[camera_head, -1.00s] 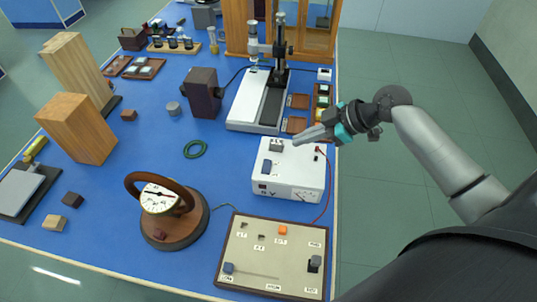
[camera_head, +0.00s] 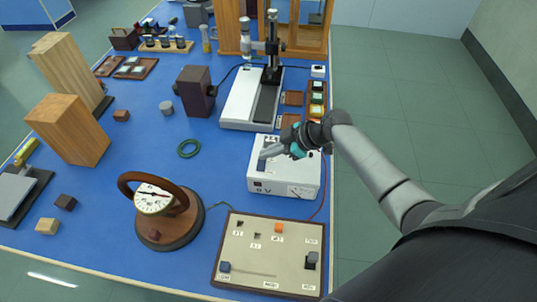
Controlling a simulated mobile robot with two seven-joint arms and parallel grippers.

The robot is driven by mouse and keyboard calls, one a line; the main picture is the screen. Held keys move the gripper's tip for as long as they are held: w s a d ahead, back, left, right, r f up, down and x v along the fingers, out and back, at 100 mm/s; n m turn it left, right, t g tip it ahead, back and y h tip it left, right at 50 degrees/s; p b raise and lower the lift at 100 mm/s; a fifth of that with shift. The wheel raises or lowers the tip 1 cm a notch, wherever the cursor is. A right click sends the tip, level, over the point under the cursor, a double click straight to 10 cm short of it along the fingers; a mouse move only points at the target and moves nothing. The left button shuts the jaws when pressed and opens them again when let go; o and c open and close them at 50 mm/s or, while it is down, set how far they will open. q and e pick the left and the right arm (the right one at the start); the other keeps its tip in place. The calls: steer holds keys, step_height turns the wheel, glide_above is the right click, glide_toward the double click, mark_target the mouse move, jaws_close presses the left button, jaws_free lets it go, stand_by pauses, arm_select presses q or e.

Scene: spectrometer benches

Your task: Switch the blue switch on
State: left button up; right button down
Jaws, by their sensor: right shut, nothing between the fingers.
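The white power supply box (camera_head: 289,184) stands near the right edge of the blue bench, with a dial and a "V" label on its front. The blue switch (camera_head: 261,164) is on the left part of its top. It is partly hidden by my right gripper (camera_head: 264,154), which reaches in from the right and is shut and empty. The fingertips are at or just above the switch; I cannot tell whether they touch it. Which way the switch is tilted is not clear. My left gripper is not in view.
A beige control panel (camera_head: 246,281) with a blue-grey slider knob (camera_head: 224,267) and an orange button (camera_head: 278,228) lies in front of the box. A round dial instrument (camera_head: 165,215) stands to the left. A microscope-like stand (camera_head: 250,100) is behind. A red wire runs down the box's right side.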

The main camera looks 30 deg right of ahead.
steer(key=shift+w+f, duration=0.1)
steer(key=shift+f, duration=0.5)
steer(key=shift+d, duration=0.1)
